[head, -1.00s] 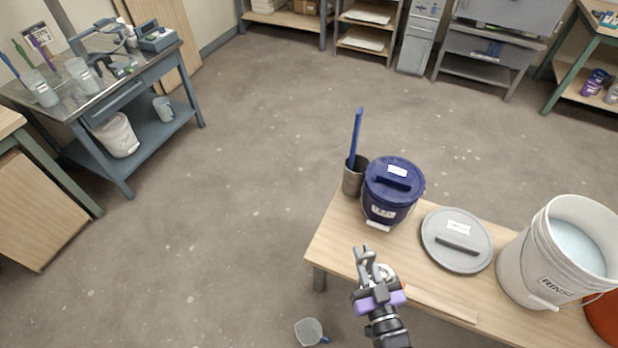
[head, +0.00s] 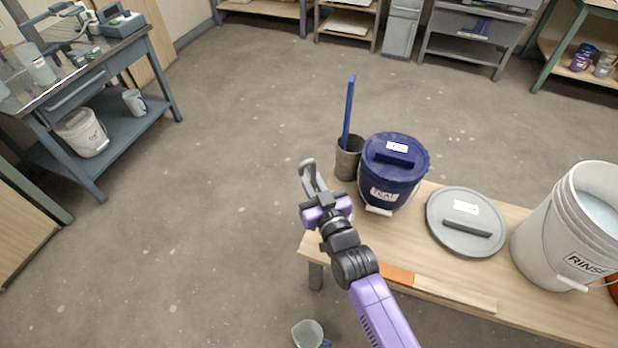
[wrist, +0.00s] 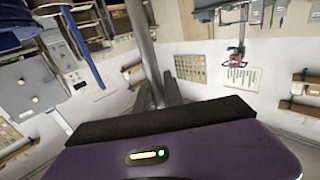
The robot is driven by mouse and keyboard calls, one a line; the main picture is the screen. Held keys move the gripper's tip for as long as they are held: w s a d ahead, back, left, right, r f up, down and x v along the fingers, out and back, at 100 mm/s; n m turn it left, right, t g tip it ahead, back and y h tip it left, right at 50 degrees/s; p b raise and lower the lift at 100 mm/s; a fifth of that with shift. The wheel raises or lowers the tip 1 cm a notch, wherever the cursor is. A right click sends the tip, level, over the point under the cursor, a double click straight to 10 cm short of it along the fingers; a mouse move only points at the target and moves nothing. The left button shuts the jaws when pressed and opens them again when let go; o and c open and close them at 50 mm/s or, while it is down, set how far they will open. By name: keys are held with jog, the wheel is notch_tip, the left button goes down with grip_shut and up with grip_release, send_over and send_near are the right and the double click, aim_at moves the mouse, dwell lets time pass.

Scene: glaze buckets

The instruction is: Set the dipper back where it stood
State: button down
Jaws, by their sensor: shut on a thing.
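My gripper (head: 311,178) is in the head view, off the table's left end and left of the blue lidded bucket (head: 393,175). Its jaws are shut on a grey rod (wrist: 142,40), which I take for the dipper's handle. The wrist view shows the rod running up the picture from between the two fingers. The dipper's bowl cannot be made out. A grey holder (head: 347,160) with a blue stick (head: 349,108) stands at the table's far left corner, beside the bucket and just beyond my gripper.
The wooden table (head: 408,237) also bears a grey lid (head: 466,222) and a white rinse bucket (head: 560,240). A translucent cup (head: 307,335) with a blue handle is low, below the table's front left. A steel workbench (head: 75,75) stands left. Open floor lies between.

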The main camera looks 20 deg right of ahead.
notch_tip(320, 180, down, 8)
jog(key=b, duration=0.7)
jog(key=shift+r, duration=0.25)
jog(key=shift+f+b, duration=0.45)
jog(key=shift+f, duration=0.05)
jog(key=c, duration=0.6)
grip_release()
dwell(0.8)
jog(key=s+d+p, duration=0.1)
jog(key=s+p, duration=0.6)
jog(key=s, duration=0.8)
jog(key=shift+d, duration=0.25)
dwell(1.0)
dwell(0.5)
